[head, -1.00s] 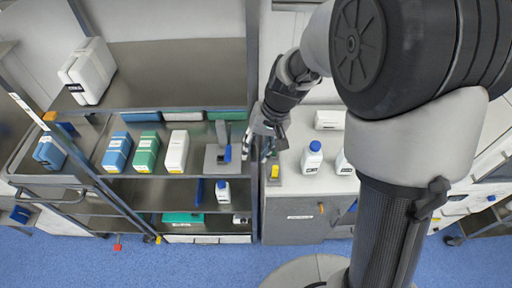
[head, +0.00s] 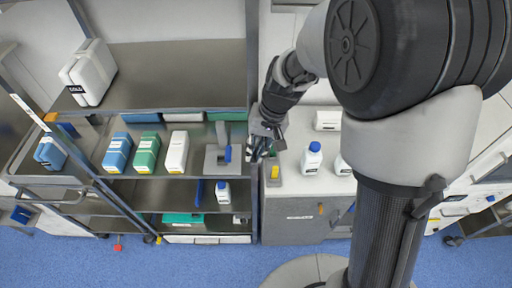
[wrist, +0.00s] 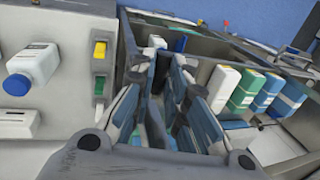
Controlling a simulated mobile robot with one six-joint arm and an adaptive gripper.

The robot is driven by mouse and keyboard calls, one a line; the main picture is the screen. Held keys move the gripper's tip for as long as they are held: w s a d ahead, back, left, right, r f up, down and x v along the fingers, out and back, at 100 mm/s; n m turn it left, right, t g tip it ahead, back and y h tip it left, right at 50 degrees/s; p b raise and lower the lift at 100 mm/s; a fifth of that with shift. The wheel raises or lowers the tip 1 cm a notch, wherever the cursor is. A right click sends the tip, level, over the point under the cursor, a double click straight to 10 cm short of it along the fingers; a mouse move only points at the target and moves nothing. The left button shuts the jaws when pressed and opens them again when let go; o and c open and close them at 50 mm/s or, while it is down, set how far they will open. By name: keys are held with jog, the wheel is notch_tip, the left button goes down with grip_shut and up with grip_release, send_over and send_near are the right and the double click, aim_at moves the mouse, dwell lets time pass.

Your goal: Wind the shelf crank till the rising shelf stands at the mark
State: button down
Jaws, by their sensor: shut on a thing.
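My gripper (head: 257,155) is beside the rack's right front post, above the left edge of the counter. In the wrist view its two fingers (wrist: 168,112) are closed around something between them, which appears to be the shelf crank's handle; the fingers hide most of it. The upper shelf (head: 175,75) of the rack carries a white canister (head: 87,72) at its left end. An orange marker (head: 50,116) sits on the rack's left post, close to that shelf's front left corner. A pale strip (head: 28,110) runs along the slanted rail there.
Blue, green and white boxes (head: 147,152) stand on the shelf below. A grey bracket with a blue handle (head: 228,153) stands beside them. A yellow switch (wrist: 99,50) and white bottles with blue caps (head: 312,158) are on the counter, right of my gripper.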

jog(key=shift+a+r, duration=0.1)
jog(key=shift+a, duration=0.05)
jog(key=shift+a+r+h+p, duration=0.1)
jog(key=shift+a+h+p, duration=0.2)
jog(key=shift+h+p, duration=0.6)
jog(key=a+f+h+b, duration=0.4)
jog(key=a+f+h, duration=0.1)
jog(key=h, duration=0.9)
jog(key=shift+a+f+g, duration=0.3)
jog(key=shift+a+f, duration=0.1)
jog(key=shift+a, duration=0.3)
jog(key=shift+w, duration=0.1)
